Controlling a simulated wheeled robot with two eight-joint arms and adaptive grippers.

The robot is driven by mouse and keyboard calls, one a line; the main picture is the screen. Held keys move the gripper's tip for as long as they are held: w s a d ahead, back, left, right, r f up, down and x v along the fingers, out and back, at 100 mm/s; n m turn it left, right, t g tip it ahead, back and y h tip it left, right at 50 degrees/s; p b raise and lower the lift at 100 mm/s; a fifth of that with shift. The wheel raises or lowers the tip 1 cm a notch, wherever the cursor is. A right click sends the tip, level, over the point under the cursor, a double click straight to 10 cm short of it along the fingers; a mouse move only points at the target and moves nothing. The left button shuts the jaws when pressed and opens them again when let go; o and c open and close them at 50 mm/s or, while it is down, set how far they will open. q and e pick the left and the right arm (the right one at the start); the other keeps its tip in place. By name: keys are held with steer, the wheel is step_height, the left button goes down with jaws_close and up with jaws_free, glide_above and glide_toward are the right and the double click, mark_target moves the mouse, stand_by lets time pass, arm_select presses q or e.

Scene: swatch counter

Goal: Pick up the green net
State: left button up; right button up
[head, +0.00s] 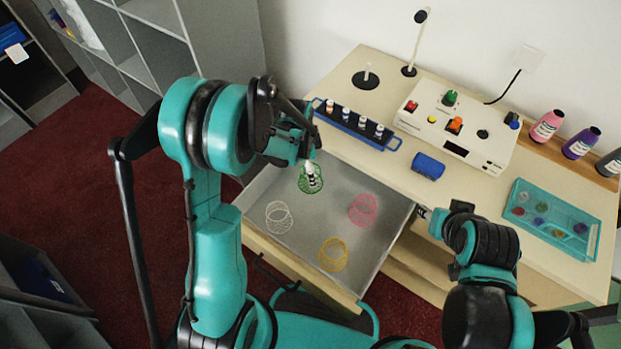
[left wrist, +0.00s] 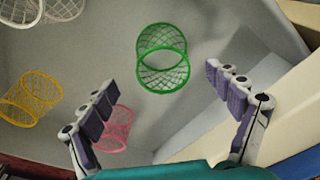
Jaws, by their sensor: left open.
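The green net (head: 309,182) is a small round mesh basket in the open grey drawer (head: 300,238), toward its back left corner. In the left wrist view the green net (left wrist: 163,58) shows whole, ahead of the fingers. My left gripper (head: 311,172) is over the green net in the head view and covers part of it. In the left wrist view my left gripper (left wrist: 166,98) is open with nothing between its fingers. My right gripper (head: 450,215) is at the drawer's right side by the counter; its fingers are not clear.
A white net (head: 279,217), a pink net (head: 363,209) and a yellow net (head: 333,254) also lie in the drawer, apart from the green one. A blue rack (head: 355,127) with small bottles and a blue roll (head: 428,167) are on the counter (head: 395,182) behind the drawer.

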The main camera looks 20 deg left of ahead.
arm_select(q)
steer(key=f, duration=0.1)
steer(key=f+b, duration=0.1)
steer(key=f, duration=0.1)
steer(key=f+b, duration=0.1)
steer(key=shift+w+f, duration=0.25)
steer(key=shift+f, duration=0.15)
steer(key=shift+r, duration=0.1)
steer(key=c, duration=0.9)
steer(key=shift+o, duration=0.2)
